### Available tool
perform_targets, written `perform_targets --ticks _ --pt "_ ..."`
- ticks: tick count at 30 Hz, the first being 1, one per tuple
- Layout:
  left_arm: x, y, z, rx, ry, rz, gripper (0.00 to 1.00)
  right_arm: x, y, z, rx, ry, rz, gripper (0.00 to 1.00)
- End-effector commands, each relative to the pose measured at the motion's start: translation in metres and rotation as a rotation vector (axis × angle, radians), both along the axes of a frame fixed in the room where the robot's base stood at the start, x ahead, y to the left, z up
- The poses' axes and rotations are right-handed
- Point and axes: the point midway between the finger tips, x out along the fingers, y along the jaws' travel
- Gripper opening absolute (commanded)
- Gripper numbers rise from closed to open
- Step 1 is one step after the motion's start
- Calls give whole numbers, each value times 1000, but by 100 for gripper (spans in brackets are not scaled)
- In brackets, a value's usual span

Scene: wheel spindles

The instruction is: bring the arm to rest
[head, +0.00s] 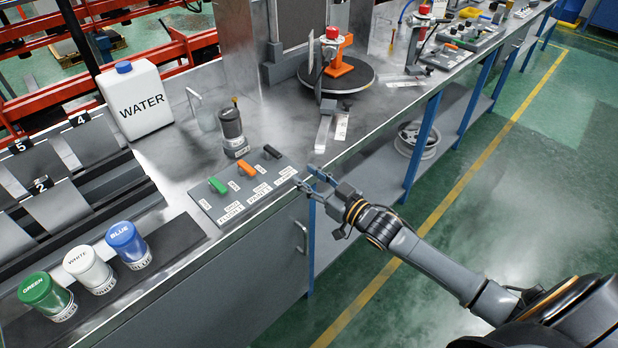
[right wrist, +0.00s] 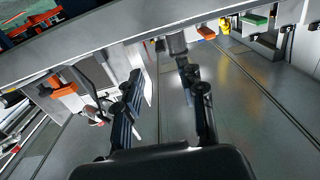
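My right arm reaches in from the lower right of the head view. Its gripper (head: 316,180) hangs in the air by the front edge of the metal bench (head: 285,212), near the end of the switch panel. In the right wrist view the two dark fingers of the right gripper (right wrist: 166,98) stand well apart with nothing between them. My left gripper does not show. An orange spindle part (head: 341,67) with a red top stands on the round dark turntable (head: 352,78), clear of the gripper.
A grey panel (head: 217,205) with green, orange and black handles lies near the bench edge. A white WATER jug (head: 135,98), a dark cylinder (head: 231,130) and green, white and blue canisters (head: 127,242) stand on the bench. The floor (head: 470,225) beside it is clear.

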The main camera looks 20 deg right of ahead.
Motion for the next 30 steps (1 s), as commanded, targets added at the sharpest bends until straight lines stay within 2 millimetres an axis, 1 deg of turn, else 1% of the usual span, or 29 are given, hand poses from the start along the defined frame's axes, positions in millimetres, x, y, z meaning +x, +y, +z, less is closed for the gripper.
perform_targets --ticks 7,9,11,14,15,17,18,20,21,23,24,26,27,29,30 --pt "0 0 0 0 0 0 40 0 0 -1 0 3 -1 40" --pt "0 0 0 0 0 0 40 0 -2 -10 -4 17 -10 40" --pt "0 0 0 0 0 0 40 -1 -7 -25 -13 43 -28 40" --pt "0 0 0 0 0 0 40 -7 -18 -70 -40 121 -75 40" --pt "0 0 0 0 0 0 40 -11 -24 -93 -57 163 -98 40" --pt "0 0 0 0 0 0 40 -22 -33 -133 -81 236 -133 40" --pt "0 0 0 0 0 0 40 -32 -39 -161 -100 290 -156 40" --pt "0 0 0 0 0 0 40 -50 -45 -203 -130 371 -186 40" --pt "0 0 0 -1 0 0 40 -64 -49 -230 -149 427 -204 40" --pt "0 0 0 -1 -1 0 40 -89 -52 -270 -177 512 -224 40" --pt "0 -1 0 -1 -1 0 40 -107 -54 -295 -197 567 -235 40" --pt "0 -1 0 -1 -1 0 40 -137 -55 -330 -225 652 -247 40" --pt "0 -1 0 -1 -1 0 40 -158 -54 -353 -243 709 -253 40" --pt "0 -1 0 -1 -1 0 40 -192 -52 -384 -269 793 -257 40" --pt "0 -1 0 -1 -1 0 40 -216 -49 -404 -286 850 -257 40"
